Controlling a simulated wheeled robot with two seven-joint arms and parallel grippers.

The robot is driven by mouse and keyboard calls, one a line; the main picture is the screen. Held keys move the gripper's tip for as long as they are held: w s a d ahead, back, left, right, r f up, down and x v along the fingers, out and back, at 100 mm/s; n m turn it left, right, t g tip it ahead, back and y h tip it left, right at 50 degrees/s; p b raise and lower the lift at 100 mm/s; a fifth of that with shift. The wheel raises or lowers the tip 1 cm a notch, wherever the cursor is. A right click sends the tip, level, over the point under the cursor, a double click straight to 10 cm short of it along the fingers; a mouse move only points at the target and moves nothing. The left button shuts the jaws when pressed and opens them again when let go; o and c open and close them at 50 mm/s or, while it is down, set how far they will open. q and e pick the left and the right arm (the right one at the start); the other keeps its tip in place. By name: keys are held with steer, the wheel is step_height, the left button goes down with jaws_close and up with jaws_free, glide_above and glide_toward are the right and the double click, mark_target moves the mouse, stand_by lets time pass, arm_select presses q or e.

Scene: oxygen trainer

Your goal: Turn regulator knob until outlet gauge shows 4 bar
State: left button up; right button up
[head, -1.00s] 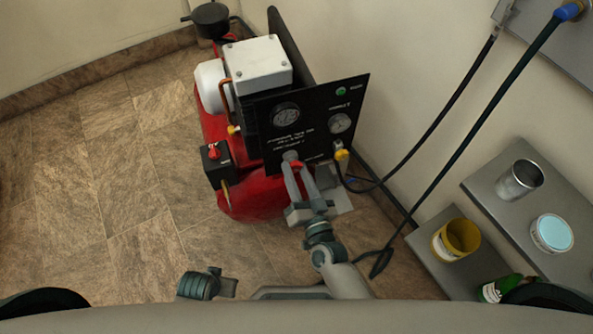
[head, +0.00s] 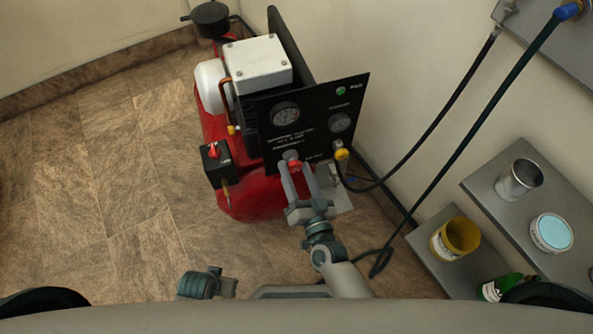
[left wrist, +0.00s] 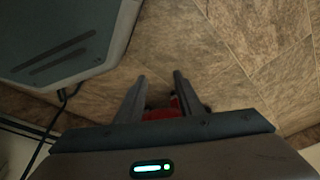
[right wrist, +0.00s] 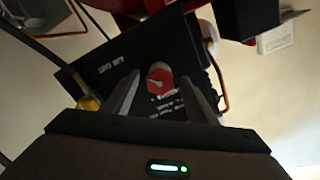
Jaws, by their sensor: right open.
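The black panel (head: 262,104) of the compressor carries a larger gauge (head: 285,113) and a smaller gauge (head: 339,122); their readings are too small to tell. A red round knob with a pale pointer mark (right wrist: 159,78) sits on the panel, seen in the right wrist view. My right gripper (head: 299,164) is open in front of the panel's lower edge. Its fingers (right wrist: 160,92) stand on either side of the knob, with visible gaps; the knob shows as a red patch between them in the head view. My left gripper (left wrist: 157,76) is open and empty above the floor.
The red compressor tank (head: 262,198) stands by the wall, with a red-knobbed switch box (head: 216,162) on its left. A yellow fitting (head: 341,154) and hose lie right of my gripper. Shelves at right hold a metal cup (head: 519,180), white tub (head: 552,233) and yellow pot (head: 456,240).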

arm_select(q)
steer(key=shift+w+r+b, duration=0.1)
steer(key=shift+r+b, duration=0.4)
steer(key=shift+r, duration=0.9)
arm_select(e)
steer(key=v, duration=1.7)
steer(key=shift+s, duration=0.2)
arm_select(q)
steer(key=shift+f, duration=0.1)
arm_select(e)
steer(key=d+f+n+g+h+p, duration=0.1)
steer(key=d+f+n+g+p, duration=0.15)
steer(key=f, duration=0.55)
steer(key=d+f+n+g+p, duration=0.2)
steer(key=f+g+p, duration=0.15)
steer(key=f, duration=0.55)
arm_select(q)
step_height(320, 180, down, 8)
steer(key=d+t+p, duration=0.1)
steer(key=d+t, duration=0.1)
steer(key=shift+w+d+r+t+h+p, duration=0.25)
steer(key=shift+w+d+t+h+p, duration=0.05)
steer(key=shift+w+h, duration=0.15)
arm_select(e)
steer(key=s+d+f+g+h, duration=0.3)
steer(key=s+d+f+g, duration=0.2)
steer(key=d+f, duration=0.4)
steer(key=shift+s+f+n+g, duration=0.45)
steer(key=shift+s+f, duration=0.25)
steer(key=shift+f, duration=0.25)
